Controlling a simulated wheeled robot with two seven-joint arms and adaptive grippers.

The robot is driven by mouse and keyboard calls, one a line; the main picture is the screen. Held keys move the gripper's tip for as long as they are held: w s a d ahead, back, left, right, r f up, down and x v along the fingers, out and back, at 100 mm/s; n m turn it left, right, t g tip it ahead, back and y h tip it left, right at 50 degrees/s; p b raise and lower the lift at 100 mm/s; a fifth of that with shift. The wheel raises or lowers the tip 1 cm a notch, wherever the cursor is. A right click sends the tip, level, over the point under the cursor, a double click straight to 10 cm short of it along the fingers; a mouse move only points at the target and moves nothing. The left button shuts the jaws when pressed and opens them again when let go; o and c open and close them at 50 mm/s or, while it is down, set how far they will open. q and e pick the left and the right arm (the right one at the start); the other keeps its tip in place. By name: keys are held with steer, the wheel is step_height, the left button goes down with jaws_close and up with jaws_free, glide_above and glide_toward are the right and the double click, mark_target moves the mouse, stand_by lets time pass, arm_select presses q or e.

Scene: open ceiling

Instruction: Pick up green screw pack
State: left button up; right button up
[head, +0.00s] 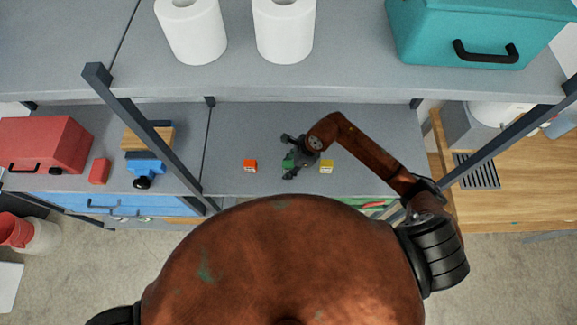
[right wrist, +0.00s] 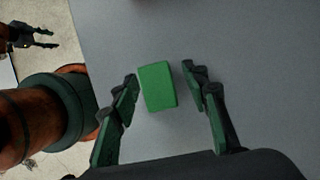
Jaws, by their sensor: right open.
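The green screw pack (right wrist: 157,87) is a small green block on the grey shelf surface. In the right wrist view it sits between the two spread fingers of my right gripper (right wrist: 160,75), with a gap on each side. In the head view the right gripper (head: 287,158) is over the shelf and partly covers the green pack (head: 288,161). My left gripper (right wrist: 42,37) shows at the top left of the right wrist view, with its fingers apart and empty, away from the pack.
An orange pack (head: 250,166) lies left of the right gripper and a yellow pack (head: 326,166) right of it. A red toolbox (head: 45,143) and a blue vise (head: 146,166) stand at the left. The upper shelf holds white rolls (head: 285,30) and a teal toolbox (head: 478,30).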

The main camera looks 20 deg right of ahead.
steer(key=shift+c, duration=0.4)
jaws_close()
steer(key=shift+r, duration=0.1)
